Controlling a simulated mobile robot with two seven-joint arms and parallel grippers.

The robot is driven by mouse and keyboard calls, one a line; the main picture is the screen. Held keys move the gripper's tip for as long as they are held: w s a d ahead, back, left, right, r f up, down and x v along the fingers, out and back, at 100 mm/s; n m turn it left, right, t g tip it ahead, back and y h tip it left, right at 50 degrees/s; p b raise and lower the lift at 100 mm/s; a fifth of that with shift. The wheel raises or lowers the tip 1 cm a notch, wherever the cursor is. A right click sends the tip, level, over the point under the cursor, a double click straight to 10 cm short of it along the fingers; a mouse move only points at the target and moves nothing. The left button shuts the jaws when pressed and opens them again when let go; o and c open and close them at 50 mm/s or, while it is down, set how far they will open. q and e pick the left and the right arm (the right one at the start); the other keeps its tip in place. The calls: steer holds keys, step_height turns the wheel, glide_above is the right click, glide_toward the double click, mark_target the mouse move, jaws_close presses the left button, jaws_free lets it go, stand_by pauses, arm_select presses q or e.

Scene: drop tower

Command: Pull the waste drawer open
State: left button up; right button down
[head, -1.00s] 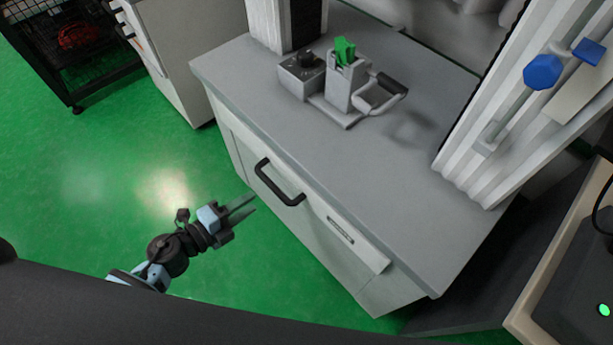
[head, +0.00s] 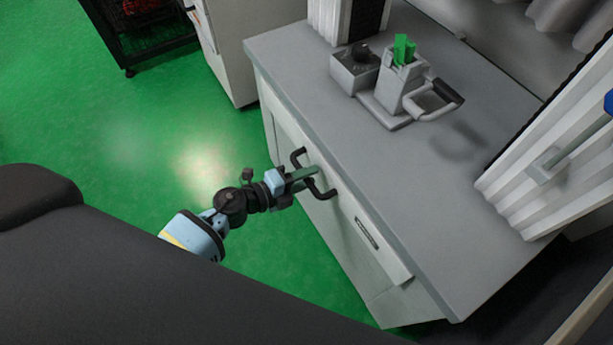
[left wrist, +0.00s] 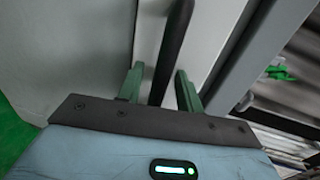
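The waste drawer (head: 345,222) is in the front of the grey-topped cabinet and looks closed. Its black bar handle (head: 325,192) is partly covered by my left gripper (head: 309,177) in the head view. In the left wrist view the handle (left wrist: 171,45) runs between the two green fingers of my left gripper (left wrist: 159,88). The fingers are open, with a visible gap on each side of the bar. My right gripper is not in view.
A grey device with a green piece (head: 403,90) and a lever handle stands on the cabinet top (head: 400,190). A pleated white column (head: 550,165) rises at the right. Green floor (head: 130,130) is clear left of the cabinet.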

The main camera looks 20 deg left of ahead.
arm_select(q)
jaws_close()
stand_by(0.3)
steer(key=f+v, duration=0.2)
steer(key=v, duration=0.8)
steer(key=f+v, duration=0.2)
steer(key=v, duration=0.9)
steer(key=shift+s+a+p, duration=0.3)
steer(key=shift+s, duration=0.1)
jaws_free()
steer(key=shift+s, duration=0.1)
